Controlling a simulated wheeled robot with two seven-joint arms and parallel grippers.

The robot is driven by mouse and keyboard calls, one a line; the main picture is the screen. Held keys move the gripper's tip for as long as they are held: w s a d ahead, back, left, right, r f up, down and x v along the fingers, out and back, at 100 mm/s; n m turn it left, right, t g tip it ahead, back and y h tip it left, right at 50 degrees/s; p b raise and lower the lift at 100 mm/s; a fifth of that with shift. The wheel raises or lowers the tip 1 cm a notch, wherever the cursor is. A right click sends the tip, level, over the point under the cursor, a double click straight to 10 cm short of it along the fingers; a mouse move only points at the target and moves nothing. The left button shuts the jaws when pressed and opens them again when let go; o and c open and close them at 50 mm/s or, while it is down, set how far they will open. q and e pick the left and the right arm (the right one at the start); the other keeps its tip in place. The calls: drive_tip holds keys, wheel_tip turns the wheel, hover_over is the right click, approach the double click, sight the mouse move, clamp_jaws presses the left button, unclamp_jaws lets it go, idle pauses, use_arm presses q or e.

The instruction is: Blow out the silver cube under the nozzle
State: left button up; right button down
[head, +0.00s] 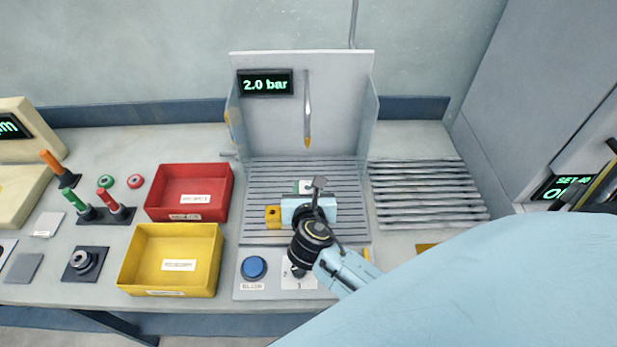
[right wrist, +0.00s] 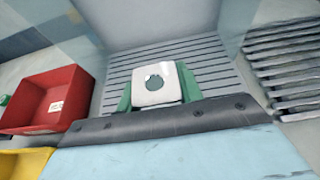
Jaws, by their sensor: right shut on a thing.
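The silver cube (right wrist: 146,98) shows in the right wrist view with a dark round hole in its face. My right gripper (right wrist: 155,92) is shut on it, with a green finger on each side. In the head view my right gripper (head: 304,187) is over the slatted grate of the blow-off booth (head: 262,180), and its body hides most of the cube. The nozzle (head: 307,112) hangs at the booth's back wall with its orange tip down, apart from the cube and farther back. A blue button (head: 254,267) is at the booth's front left. My left gripper is not in view.
A red bin (head: 188,170) and a yellow bin (head: 170,225) stand left of the booth. A ridged rack (head: 425,192) lies to its right. The booth's clear side walls (head: 368,125) flank the grate. Its display (head: 265,84) reads 2.0 bar. Several upright pegs stand at the far left.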

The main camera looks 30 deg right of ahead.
drive_tip(key=shift+s+f, duration=0.15)
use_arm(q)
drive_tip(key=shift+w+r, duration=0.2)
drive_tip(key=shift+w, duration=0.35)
use_arm(e)
drive_tip(key=shift+p, duration=0.4)
drive_tip(key=shift+d, duration=0.1)
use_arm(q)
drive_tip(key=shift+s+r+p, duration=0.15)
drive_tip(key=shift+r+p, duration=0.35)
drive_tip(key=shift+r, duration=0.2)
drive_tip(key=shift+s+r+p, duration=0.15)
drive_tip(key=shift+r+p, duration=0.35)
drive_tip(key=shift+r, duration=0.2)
use_arm(e)
drive_tip(key=w+d, duration=0.5)
drive_tip(key=w, duration=0.3)
drive_tip(key=shift+w+r, duration=0.25)
drive_tip(key=shift+r, duration=0.2)
